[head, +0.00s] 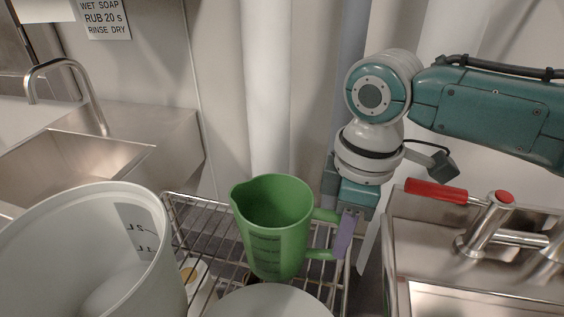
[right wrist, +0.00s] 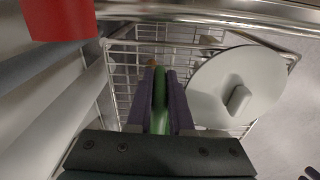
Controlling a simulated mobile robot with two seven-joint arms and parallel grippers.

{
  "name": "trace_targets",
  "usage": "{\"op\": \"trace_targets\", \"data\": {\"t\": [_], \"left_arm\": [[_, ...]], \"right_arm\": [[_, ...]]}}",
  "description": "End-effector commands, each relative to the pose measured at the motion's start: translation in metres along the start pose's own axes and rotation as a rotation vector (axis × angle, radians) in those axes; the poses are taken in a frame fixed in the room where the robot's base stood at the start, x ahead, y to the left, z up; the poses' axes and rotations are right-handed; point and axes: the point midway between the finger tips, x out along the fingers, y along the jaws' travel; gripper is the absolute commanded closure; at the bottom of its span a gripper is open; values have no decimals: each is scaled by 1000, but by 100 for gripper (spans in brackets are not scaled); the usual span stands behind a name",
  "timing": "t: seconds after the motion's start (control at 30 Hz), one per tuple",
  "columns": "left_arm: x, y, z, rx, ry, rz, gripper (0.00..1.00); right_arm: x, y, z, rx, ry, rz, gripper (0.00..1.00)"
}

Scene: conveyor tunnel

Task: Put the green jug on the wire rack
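The green jug (head: 275,225) is roughly upright, with dark measuring marks on its side and its handle on the right. My right gripper (head: 345,238) comes down from above and is shut on the handle, with its purple fingers on either side. In the right wrist view, a green strip of the jug (right wrist: 160,100) shows between the fingers (right wrist: 163,92). The wire rack (head: 188,208) is below and around the jug; it also shows in the right wrist view (right wrist: 117,66). I cannot tell whether the jug's base touches the wires. My left gripper is not in view.
A round white lid (head: 268,302) with a knob lies at the rack's near side. A large white measuring bucket (head: 85,250) stands at left. A tap with a red lever (head: 436,191) and a sink edge are close on the right. A wall and pipe (head: 268,90) stand behind.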

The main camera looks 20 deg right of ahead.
Motion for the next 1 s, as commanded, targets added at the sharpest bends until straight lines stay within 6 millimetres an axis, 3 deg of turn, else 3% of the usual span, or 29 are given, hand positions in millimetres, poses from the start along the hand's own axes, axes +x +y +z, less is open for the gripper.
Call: {"op": "trace_targets", "data": {"t": [0.03,0.27,0.57,0.67,1.0], "left_arm": [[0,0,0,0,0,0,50],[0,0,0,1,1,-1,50],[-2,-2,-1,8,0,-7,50],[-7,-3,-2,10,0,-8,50],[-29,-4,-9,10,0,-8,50]], "right_arm": [[0,0,0,0,0,0,76],[0,0,0,0,-1,0,51],[-4,0,0,-1,0,0,51],[-17,0,-1,0,2,1,51],[-92,0,-1,-1,2,1,51]]}}
